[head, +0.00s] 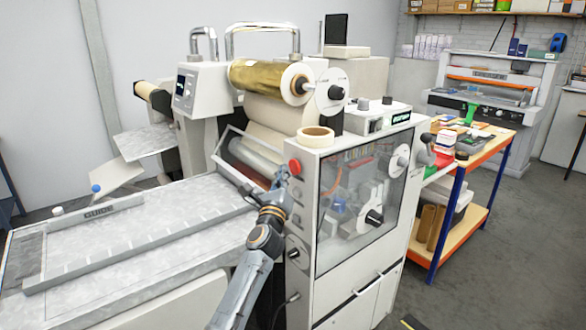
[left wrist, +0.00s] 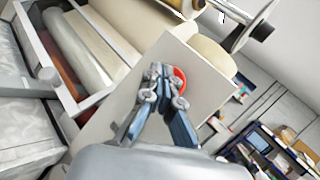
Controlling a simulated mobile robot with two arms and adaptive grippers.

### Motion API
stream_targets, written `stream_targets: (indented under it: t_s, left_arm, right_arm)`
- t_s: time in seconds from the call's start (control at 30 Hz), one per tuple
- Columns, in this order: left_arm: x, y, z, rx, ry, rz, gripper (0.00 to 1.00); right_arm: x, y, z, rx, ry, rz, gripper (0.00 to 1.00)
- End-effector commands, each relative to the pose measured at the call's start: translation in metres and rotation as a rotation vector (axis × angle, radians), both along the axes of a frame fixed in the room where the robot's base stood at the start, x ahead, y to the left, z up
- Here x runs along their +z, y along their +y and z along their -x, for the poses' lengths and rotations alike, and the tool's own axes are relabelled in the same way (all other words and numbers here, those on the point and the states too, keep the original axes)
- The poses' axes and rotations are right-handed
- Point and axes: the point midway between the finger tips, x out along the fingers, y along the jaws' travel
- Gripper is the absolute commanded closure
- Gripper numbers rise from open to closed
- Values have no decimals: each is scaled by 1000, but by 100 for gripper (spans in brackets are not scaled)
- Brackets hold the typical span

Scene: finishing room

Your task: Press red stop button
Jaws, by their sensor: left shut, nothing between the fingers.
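The red stop button (head: 295,167) sits on the upper part of the white machine's front panel, at the left of the clear window. In the left wrist view the red button (left wrist: 181,76) shows partly behind my fingertips. My left gripper (head: 283,176) is shut and empty, with its tips just below and left of the button in the head view. It also shows in the left wrist view (left wrist: 164,77), with its tips overlapping the button's left side. I cannot tell whether the tips touch it. My right gripper is out of view.
The machine carries a gold foil roll (head: 262,77) and a tape roll (head: 316,136) on top. A flat feed table (head: 150,235) spreads at the left. A blue-and-orange workbench (head: 490,150) stands at the right. Grey floor is open at the lower right.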

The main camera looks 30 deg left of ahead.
Motion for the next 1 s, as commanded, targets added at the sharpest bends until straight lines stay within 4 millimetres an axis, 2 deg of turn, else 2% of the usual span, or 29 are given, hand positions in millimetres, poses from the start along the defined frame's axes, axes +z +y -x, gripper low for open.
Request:
stream_targets:
  t_s: [1.0]
  left_arm:
    - [0,-4,-10,0,0,0,100]
  right_arm:
    - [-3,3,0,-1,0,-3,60]
